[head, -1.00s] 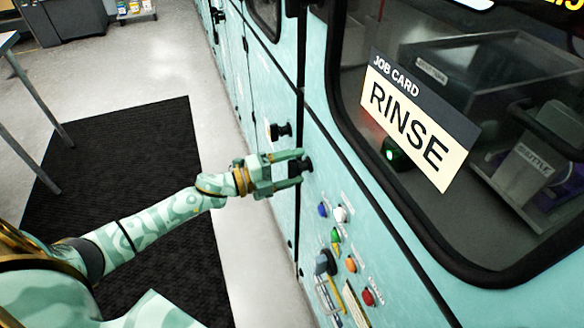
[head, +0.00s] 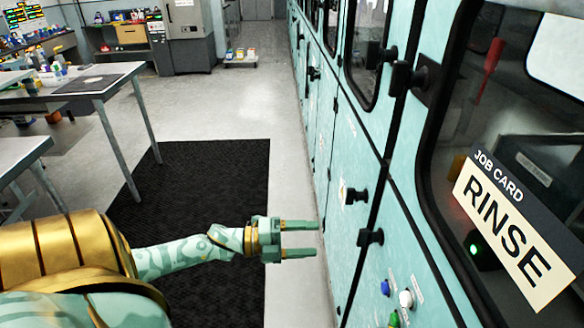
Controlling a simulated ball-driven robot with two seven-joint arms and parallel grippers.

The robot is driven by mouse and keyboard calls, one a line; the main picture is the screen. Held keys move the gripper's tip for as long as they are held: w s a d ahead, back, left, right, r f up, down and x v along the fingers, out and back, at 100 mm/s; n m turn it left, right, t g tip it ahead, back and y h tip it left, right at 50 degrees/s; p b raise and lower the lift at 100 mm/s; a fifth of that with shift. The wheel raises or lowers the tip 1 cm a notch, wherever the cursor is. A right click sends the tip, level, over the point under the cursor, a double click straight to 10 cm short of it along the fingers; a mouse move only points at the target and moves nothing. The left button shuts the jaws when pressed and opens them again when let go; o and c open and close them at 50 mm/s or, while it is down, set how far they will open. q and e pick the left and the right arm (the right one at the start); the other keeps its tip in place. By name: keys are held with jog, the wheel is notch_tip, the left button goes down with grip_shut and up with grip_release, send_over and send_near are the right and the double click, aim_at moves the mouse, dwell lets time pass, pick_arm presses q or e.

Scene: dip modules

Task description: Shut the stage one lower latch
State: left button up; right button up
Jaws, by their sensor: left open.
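I cannot tell from labels which one belongs to stage one. My left gripper (head: 314,239) is open and empty. Its two fingers point right, and a gap shows between their tips and both knobs. My right gripper is out of view.
Coloured buttons (head: 393,302) are below the lower latches. A RINSE job card (head: 508,225) is on the right window. A dark mat (head: 215,180) covers open floor; tables (head: 100,85) stand left.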

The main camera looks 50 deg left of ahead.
pick_arm(q)
jog(key=v, duration=0.3)
dwell(0.5)
